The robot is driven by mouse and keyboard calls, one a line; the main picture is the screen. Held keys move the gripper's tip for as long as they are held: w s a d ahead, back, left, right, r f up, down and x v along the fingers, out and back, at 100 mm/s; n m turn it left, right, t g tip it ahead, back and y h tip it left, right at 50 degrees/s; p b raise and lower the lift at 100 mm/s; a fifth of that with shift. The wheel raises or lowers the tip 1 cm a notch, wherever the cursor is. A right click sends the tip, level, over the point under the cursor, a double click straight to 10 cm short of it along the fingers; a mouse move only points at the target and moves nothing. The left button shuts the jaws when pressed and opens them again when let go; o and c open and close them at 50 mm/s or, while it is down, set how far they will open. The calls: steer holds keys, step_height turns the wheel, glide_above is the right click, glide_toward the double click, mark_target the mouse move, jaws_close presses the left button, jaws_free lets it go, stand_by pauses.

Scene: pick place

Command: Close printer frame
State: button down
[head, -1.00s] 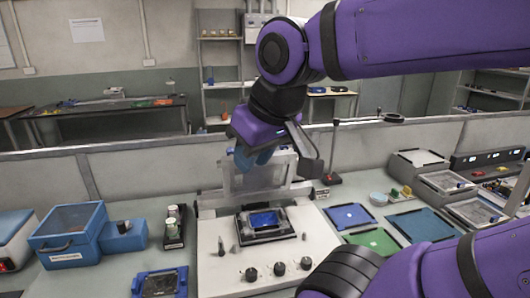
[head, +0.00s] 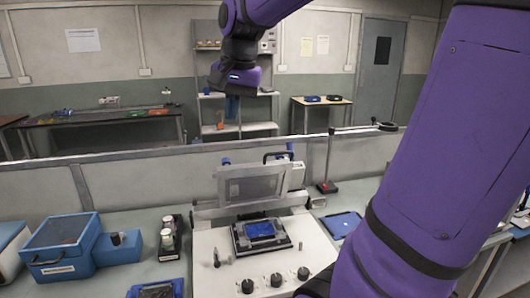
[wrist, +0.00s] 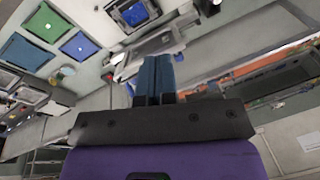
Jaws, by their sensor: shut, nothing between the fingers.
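The printer (head: 225,262) is a white box with knobs along its front. A blue piece (head: 260,229) lies in a dark holder on its top. The printer frame (head: 255,187) is a grey rectangular screen, raised and nearly upright at the back of the printer. My gripper (head: 232,108) is high above and behind the frame, clear of it. Its blue fingers (wrist: 155,78) are pressed together and empty. The printer's blue piece (wrist: 134,13) shows at the top of the wrist view, where the frame's outline is hard to make out.
A blue box (head: 65,245) and a black rack of jars (head: 170,238) stand left of the printer. A blue sheet (head: 343,224) lies to the right. A low partition (head: 130,176) runs behind the bench. My arm hides much of the right side.

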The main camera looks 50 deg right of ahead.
steer(key=w+d+f+m+g, duration=0.2)
steer(key=w+d+m, duration=0.6)
steer(key=w+d, duration=0.4)
steer(key=w+d+f+m+g+y, duration=0.15)
steer(key=d+f+m, duration=0.25)
steer(key=d, duration=0.4)
steer(key=w+d+f+m+g+y, duration=0.1)
steer(key=w+d+f+m, duration=0.25)
steer(key=d, duration=0.45)
steer(key=shift+m, duration=0.45)
steer(key=x, duration=0.4)
steer(key=s+a+x, duration=0.1)
steer(key=x, duration=0.6)
steer(key=shift+s+a, duration=0.3)
steer(key=shift+s, duration=0.1)
steer(key=shift+s+a+f, duration=0.1)
steer(key=shift+s+a, duration=0.2)
